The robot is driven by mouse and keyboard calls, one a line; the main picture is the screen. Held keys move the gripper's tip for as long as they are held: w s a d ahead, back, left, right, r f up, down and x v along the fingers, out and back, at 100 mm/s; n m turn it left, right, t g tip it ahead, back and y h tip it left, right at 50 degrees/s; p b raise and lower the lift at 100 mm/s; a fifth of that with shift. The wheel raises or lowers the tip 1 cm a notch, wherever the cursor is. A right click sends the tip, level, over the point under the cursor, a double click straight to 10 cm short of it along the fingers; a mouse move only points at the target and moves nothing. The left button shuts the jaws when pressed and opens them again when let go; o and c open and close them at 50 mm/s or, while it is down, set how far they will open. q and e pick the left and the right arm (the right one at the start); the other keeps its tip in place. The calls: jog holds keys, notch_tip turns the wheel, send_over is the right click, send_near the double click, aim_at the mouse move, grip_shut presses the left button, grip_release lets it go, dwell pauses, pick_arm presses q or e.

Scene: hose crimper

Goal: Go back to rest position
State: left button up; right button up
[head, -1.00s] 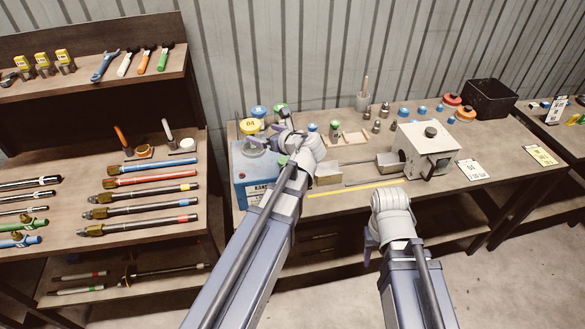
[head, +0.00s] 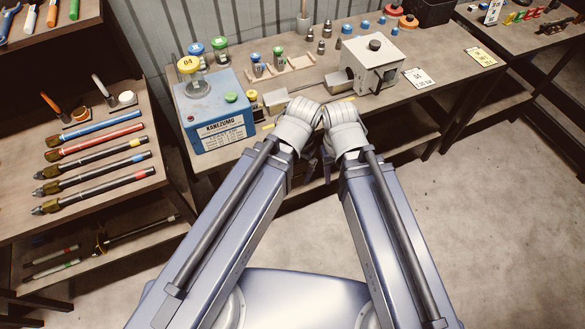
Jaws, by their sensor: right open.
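My two arms come in from the bottom and meet wrist to wrist in front of the workbench's front edge. My right gripper (head: 327,167) hangs below the wrists, small and dark, and is open; I see nothing in it. My left gripper is mostly hidden behind its own wrist and forearm, so its jaws cannot be made out. Both wrists are in front of the bench, with the grey crimper (head: 374,64) behind them and the blue box machine (head: 210,112) behind and to the left.
The workbench (head: 440,68) holds jars, fittings and a black bin (head: 432,10). A left-hand shelf carries several hoses (head: 100,157) and tools. A further table stands at the right. The floor (head: 490,220) at the right is clear.

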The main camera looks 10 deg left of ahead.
notch_tip(320, 180, down, 4)
jog(key=b, duration=0.4)
jog(key=shift+f, duration=0.15)
